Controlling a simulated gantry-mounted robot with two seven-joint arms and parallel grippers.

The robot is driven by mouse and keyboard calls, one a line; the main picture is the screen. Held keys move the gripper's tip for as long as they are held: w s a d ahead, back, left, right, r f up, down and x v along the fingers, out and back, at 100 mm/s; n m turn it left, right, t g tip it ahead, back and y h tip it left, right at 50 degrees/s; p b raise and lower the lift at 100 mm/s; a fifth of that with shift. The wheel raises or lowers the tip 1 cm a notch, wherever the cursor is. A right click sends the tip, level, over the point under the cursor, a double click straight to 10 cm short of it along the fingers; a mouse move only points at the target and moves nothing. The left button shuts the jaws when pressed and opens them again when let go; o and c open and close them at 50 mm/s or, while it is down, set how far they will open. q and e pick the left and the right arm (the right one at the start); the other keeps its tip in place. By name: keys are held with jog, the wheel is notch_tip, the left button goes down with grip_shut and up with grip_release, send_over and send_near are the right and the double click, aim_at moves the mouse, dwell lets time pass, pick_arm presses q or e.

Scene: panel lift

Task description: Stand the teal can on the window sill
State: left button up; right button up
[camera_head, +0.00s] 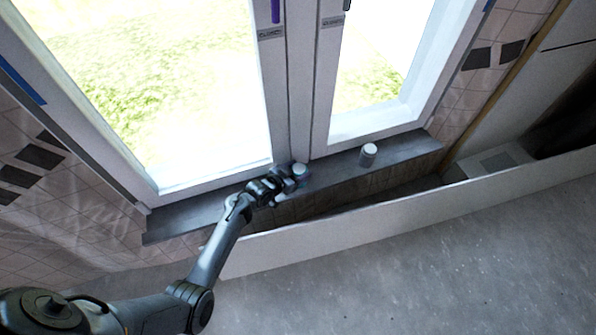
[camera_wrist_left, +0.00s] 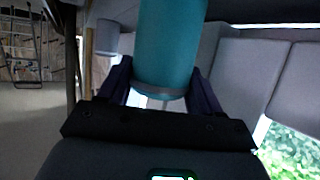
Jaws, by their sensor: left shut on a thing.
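The teal can (camera_wrist_left: 172,42) fills the upper middle of the left wrist view, between the two dark fingers of my left gripper (camera_wrist_left: 162,84). The gripper is shut on it. In the head view my left gripper (camera_head: 286,184) is at the sill's front edge, below the window's centre post. The can's pale top (camera_head: 299,170) shows just beyond the fingers; its side is mostly hidden. The dark grey window sill (camera_head: 335,171) runs under the window. I cannot tell whether the can's base touches the sill. My right gripper is not in view.
A grey can with a white top (camera_head: 368,154) stands on the sill to the right, clear of my gripper. A long white panel (camera_head: 390,213) stands in front of the sill, with a gap between them. The sill to the left of my gripper is bare.

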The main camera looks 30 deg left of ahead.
pick_arm(q)
jog(key=shift+f, duration=0.15)
jog(key=o, duration=1.2)
jog(key=shift+o, duration=0.2)
jog(key=shift+r, duration=0.25)
jog(key=shift+s+a+r+p, duration=0.1)
jog(key=shift+s+r+p, duration=0.05)
jog(key=shift+s+p, duration=0.2)
jog(key=s+d+r+g+p, duration=0.2)
jog(key=s+r, duration=0.3)
jog(key=s, duration=0.6)
jog(key=s+d+r+g+y+p, duration=0.1)
jog(key=s+d+r+g, duration=0.3)
jog(key=s, duration=0.7)
jog(key=s+d+r+g+p, duration=0.3)
jog(key=s+r, duration=0.4)
jog(key=s, duration=0.5)
jog(key=shift+d+r+g+y, duration=0.15)
jog(key=shift+d+g+y, duration=0.2)
jog(key=shift+d, duration=0.25)
